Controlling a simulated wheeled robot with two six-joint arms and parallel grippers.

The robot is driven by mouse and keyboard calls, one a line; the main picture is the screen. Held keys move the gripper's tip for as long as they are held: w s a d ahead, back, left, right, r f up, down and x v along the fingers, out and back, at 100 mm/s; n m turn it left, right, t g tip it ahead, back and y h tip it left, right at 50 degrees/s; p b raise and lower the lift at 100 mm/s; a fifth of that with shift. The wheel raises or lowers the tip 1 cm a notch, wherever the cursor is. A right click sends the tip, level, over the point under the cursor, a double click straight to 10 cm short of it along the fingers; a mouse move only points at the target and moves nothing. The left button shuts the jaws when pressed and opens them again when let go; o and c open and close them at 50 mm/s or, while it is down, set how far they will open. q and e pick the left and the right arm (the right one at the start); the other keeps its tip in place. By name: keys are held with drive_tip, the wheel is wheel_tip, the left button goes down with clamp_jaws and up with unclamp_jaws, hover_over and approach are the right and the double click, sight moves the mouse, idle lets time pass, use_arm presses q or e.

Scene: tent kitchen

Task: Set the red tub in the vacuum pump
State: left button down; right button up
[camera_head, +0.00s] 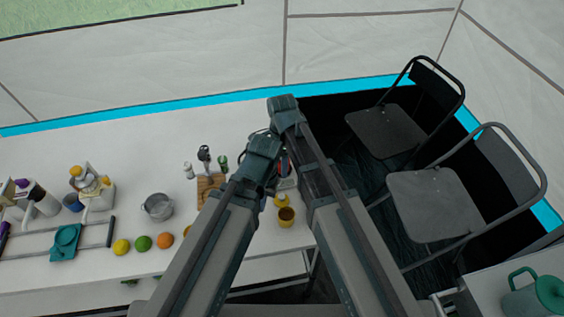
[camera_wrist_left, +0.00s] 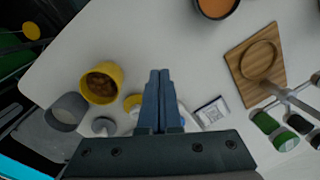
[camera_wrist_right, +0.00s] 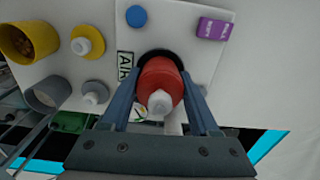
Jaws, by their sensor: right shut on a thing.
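The red tub (camera_wrist_right: 160,84), with a pale cap, is between the fingers of my right gripper (camera_wrist_right: 158,100), which is shut on it. The tub is in front of a dark round opening in the white panel of what looks like the vacuum pump (camera_wrist_right: 185,30), beside an "AIR" label. I cannot tell how deep the tub sits in the opening. My left gripper (camera_wrist_left: 160,75) is shut and empty in the left wrist view, above the white table beside the pump's yellow-ringed part (camera_wrist_left: 132,102). In the head view, my arms largely hide the pump and tub.
A yellow cup (camera_head: 286,216) with brown contents stands near the table's front edge. A grey cup (camera_wrist_right: 46,93) is beside it. A wooden board (camera_wrist_left: 255,65) lies nearby. A metal pot (camera_head: 158,207) and fruit stand farther left. Folding chairs (camera_head: 435,205) are at the right.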

use_arm(q)
drive_tip(key=shift+r, duration=0.15)
use_arm(e)
drive_tip(key=shift+r, duration=0.15)
use_arm(q)
drive_tip(key=shift+r+p, duration=0.6)
drive_tip(key=shift+p, duration=0.15)
use_arm(e)
drive_tip(key=shift+r, duration=0.6)
use_arm(q)
drive_tip(key=shift+f+b, duration=0.6)
use_arm(e)
drive_tip(key=shift+f, duration=0.6)
use_arm(q)
drive_tip(key=shift+r+p, duration=0.65)
use_arm(e)
drive_tip(key=shift+r, duration=0.65)
